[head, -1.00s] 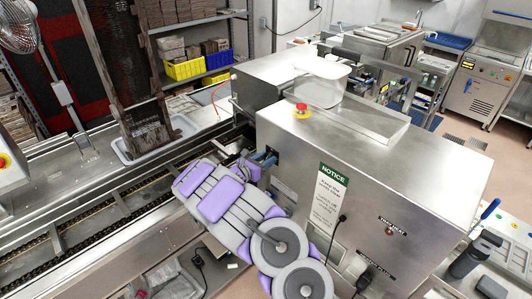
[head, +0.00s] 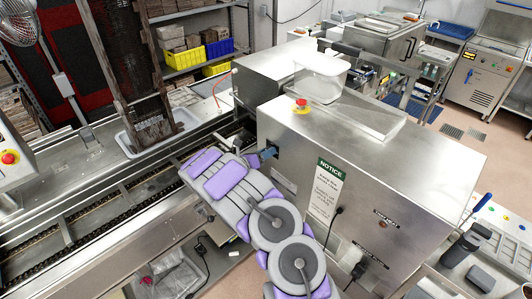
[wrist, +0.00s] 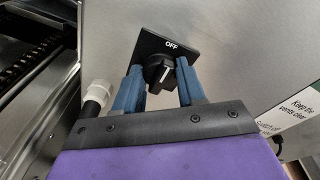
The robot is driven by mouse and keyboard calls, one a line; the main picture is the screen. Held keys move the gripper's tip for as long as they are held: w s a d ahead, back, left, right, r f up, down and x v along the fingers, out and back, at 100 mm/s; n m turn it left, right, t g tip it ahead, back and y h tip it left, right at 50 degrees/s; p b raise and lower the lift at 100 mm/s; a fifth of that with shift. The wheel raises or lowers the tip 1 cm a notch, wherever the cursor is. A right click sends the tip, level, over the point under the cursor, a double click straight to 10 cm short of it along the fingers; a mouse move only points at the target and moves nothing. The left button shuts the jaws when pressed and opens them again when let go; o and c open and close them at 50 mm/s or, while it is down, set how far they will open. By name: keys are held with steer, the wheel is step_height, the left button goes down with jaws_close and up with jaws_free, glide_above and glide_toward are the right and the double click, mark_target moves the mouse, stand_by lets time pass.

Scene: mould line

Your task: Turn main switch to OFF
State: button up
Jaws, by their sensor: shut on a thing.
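The main switch (wrist: 160,70) is a black rotary knob with a white line on a black plate (wrist: 182,47) marked OFF at its top. In the wrist view the white line stands nearly upright, roughly toward the OFF word. My gripper (wrist: 160,80) has its blue fingers on either side of the knob, shut on it. In the head view my gripper (head: 270,152) is at the left face of the steel machine (head: 372,150); there the fingers and arm hide the knob.
A white hose fitting (wrist: 98,91) sits left of my fingers in the wrist view. A NOTICE sign (head: 326,190) and black cables (head: 338,212) are on the machine face. A red emergency button (head: 301,102) is on its top. A chain conveyor (head: 110,240) runs at left.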

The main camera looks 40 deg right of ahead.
steer(key=shift+w+a+r, duration=0.1)
steer(key=shift+w+r, duration=0.05)
steer(key=shift+w, duration=0.05)
steer(key=o, duration=1.1)
steer(key=shift+c, duration=0.2)
steer(key=s+a+r, duration=0.1)
steer(key=a, duration=1.6)
steer(key=shift+s+a+r+b, duration=0.15)
steer(key=shift+r+b, duration=0.15)
steer(key=shift+b, duration=0.1)
